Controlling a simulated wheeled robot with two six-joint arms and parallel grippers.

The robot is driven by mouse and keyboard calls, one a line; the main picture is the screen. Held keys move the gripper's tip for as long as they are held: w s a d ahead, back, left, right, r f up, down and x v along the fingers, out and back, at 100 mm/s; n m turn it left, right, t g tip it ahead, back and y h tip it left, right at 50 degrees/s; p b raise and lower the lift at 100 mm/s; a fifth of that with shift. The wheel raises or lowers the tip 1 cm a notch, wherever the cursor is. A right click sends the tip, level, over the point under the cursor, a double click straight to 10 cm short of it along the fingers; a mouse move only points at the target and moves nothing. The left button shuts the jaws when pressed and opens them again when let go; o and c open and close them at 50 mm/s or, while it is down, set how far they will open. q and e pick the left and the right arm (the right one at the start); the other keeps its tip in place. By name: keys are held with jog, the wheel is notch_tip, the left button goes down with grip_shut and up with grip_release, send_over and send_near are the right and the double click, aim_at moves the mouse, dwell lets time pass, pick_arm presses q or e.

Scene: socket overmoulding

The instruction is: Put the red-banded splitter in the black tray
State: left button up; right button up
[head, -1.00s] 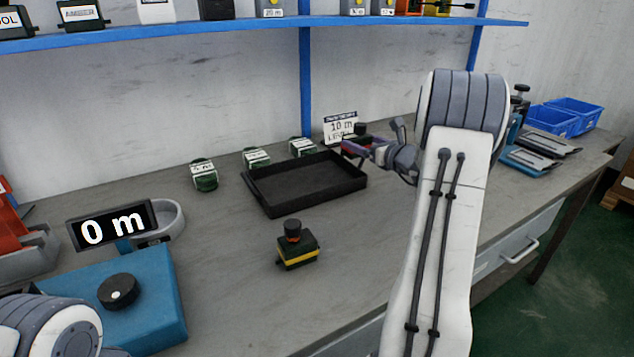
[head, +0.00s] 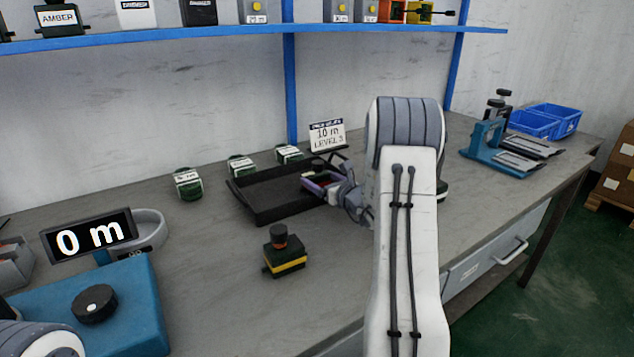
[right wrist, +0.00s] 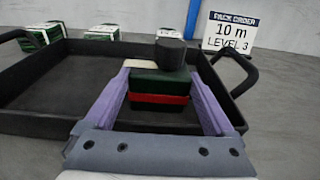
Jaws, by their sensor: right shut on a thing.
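The red-banded splitter (right wrist: 158,97) is a dark green block with a red band and a dark round cap on top. In the right wrist view it sits between the two purple fingers of my right gripper (right wrist: 165,100), which is shut on it. In the head view my right gripper (head: 322,181) is at the right part of the black tray (head: 265,214). The splitter appears over the tray's near right area; I cannot tell whether it touches the floor. The tray also shows in the right wrist view (right wrist: 60,85), with its floor bare beside the splitter. My left gripper is out of view.
A yellow-banded splitter (head: 285,254) stands on the bench in front of the tray. Several green blocks with white labels (head: 188,184) stand behind it. A "10 m LEVEL 3" card (head: 327,135) stands at the back. A blue device with a "0 m" display (head: 88,237) is left.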

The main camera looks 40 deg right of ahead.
jog(key=o, duration=1.3)
jog(key=shift+c, duration=0.2)
jog(key=s, duration=0.4)
jog(key=s+r, duration=0.1)
jog(key=s, duration=0.7)
jog(key=shift+a+r, duration=0.25)
jog(key=shift+a, duration=0.1)
jog(key=shift+p, duration=0.3)
